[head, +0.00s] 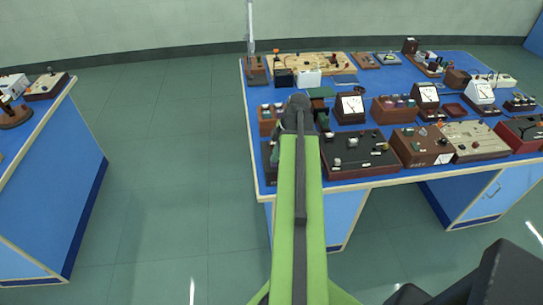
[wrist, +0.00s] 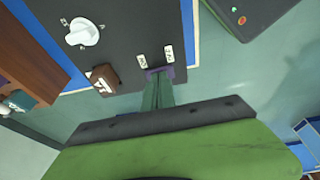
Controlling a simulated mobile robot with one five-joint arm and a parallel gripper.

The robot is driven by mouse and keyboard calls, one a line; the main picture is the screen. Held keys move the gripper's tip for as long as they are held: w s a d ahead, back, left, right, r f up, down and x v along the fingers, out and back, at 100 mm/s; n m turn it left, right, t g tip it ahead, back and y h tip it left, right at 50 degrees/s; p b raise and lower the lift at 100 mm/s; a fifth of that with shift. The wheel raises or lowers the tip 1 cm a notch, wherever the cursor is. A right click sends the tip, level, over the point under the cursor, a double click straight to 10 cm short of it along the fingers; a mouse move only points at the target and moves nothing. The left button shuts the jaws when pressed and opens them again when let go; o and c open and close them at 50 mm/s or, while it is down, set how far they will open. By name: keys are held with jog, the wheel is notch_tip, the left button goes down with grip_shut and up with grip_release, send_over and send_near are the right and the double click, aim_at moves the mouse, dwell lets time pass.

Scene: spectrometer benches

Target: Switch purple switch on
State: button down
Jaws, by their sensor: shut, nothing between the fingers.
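The purple switch (wrist: 158,71) shows in the wrist view on the dark panel (wrist: 125,35), close to the panel's edge. Two small white labels flank it. My gripper (wrist: 158,82) is shut and empty, its dark green fingertips right at the purple switch. The fingers partly cover the switch, and I cannot tell whether they touch it or which way it is set. In the head view my gripper (head: 299,103) is over the near left part of the blue bench (head: 345,184); the purple switch cannot be made out there.
On the same panel are a white knob (wrist: 82,33) and a small brown block (wrist: 103,78). Another dark box (wrist: 245,14) lies beyond a gap at upper right. The bench is crowded with instruments, including a meter (head: 349,107). Open floor (head: 165,170) separates it from the left bench (head: 50,180).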

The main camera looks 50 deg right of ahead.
jog(key=shift+s+a, duration=0.1)
jog(key=shift+r, duration=0.15)
jog(key=shift+r+p, duration=0.35)
jog(key=shift+p, duration=0.1)
jog(key=r+p, duration=0.4)
jog(key=shift+s+a+r, duration=0.15)
jog(key=shift+a+r, duration=0.05)
jog(key=shift+a, duration=0.1)
jog(key=p+v, duration=0.8)
jog(key=shift+s+d+r+p, duration=0.25)
jog(key=shift+d+r+p, duration=0.05)
jog(key=shift+d, duration=0.05)
